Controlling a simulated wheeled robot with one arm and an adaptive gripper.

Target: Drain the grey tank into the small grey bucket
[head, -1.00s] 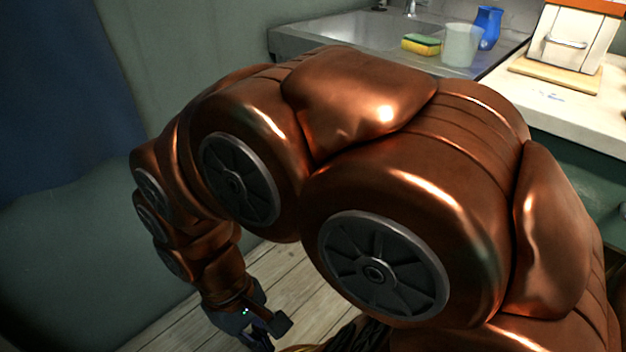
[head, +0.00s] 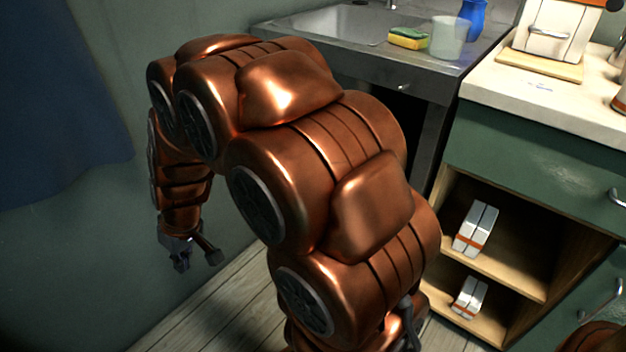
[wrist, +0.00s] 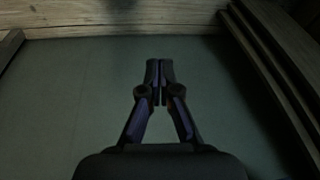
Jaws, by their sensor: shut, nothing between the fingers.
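My gripper (head: 181,266) hangs low at the left in the head view, in front of the green-grey wall and above the plank floor. In the wrist view my gripper (wrist: 159,68) is shut with its fingertips together and nothing between them. I cannot make out a grey tank or a small grey bucket in either view. My arm hides part of the floor and the space under the sink.
A grey metal sink (head: 325,28) stands at the back, with a sponge (head: 408,38), a translucent cup (head: 449,38) and a blue vase (head: 472,18) beside it. A green cabinet (head: 535,150) with open shelves holding white boxes stands right. Floor (head: 225,310) shows bare at lower left.

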